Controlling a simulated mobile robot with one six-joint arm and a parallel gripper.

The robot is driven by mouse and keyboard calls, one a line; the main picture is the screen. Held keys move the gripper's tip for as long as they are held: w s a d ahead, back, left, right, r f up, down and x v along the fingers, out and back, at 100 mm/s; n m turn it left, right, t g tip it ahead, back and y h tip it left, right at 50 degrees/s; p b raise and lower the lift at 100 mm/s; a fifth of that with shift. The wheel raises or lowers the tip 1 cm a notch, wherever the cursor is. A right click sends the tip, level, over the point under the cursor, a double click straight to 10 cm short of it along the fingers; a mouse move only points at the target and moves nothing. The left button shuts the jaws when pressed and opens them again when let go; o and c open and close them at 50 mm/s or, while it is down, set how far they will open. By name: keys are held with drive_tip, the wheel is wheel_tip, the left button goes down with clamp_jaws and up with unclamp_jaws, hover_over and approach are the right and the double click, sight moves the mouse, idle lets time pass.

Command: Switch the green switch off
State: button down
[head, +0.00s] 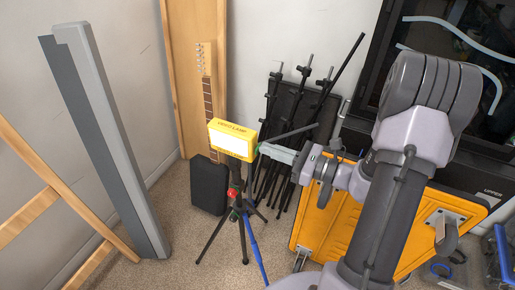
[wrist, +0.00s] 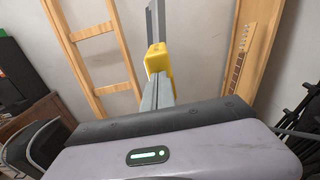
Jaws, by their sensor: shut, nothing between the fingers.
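A yellow work lamp (head: 243,129) with a bright white front panel stands on a black tripod in the head view. Its yellow housing (wrist: 163,59) also shows in the wrist view, beyond my fingers. I cannot make out a green switch on the lamp.
A black case (head: 209,185) stands left of the tripod. Several folded black stands (head: 285,130) lean behind my gripper. A tall grey beam (head: 105,140) and a wooden frame (head: 30,210) stand at left. Some carpet is clear.

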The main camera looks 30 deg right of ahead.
drive_tip(key=shift+x, duration=0.8)
drive_tip(key=shift+s, duration=0.1)
drive_tip(key=v, duration=0.5)
drive_tip(key=shift+s+d, duration=0.25)
